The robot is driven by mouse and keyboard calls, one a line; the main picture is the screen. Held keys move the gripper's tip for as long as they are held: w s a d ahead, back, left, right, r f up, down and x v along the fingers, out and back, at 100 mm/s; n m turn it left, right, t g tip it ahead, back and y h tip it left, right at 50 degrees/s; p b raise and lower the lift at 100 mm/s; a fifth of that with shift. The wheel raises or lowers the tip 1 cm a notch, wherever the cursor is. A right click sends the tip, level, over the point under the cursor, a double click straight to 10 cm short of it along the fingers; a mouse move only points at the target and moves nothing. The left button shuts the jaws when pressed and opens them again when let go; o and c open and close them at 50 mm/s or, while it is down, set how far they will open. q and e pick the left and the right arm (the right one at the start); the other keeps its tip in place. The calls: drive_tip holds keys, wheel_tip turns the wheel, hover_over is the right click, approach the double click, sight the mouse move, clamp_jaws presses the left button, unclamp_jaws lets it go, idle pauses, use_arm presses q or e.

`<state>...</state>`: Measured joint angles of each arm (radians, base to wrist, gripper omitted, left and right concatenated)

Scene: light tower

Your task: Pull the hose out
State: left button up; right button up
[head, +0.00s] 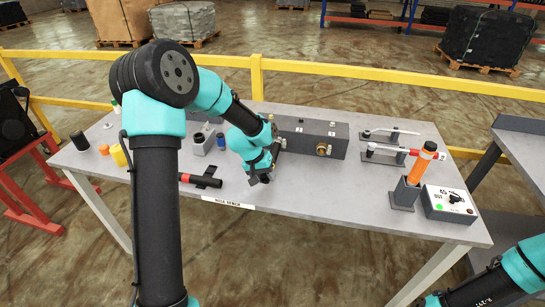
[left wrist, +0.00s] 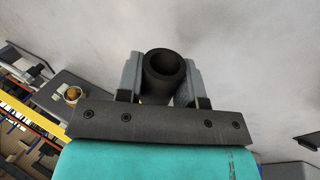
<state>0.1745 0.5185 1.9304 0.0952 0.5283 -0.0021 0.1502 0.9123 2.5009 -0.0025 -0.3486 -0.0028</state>
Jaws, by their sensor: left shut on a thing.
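My left gripper (head: 262,176) is low over the front middle of the bench, in front of the long grey box (head: 308,136). In the left wrist view its two grey fingers are shut on a short black hose (left wrist: 164,72), one on each side. The hose's round open end faces the camera. In the head view the hose is mostly hidden by the gripper. A brass fitting (head: 322,149) sits on the front of the grey box; it also shows in the left wrist view (left wrist: 72,95), apart from the hose. My right gripper is out of view.
On the bench (head: 310,185), a red-handled tool (head: 200,181) lies left of my gripper. An orange cylinder (head: 422,163) stands in a holder at right, beside a control box (head: 448,204). Levers (head: 390,150) are behind. A yellow rail (head: 400,75) runs behind the bench.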

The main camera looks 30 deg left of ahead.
use_arm(q)
drive_tip(key=shift+s+d, duration=0.25)
drive_tip(key=shift+s, duration=0.65)
drive_tip(key=shift+s+d, duration=0.25)
drive_tip(key=shift+s, duration=0.65)
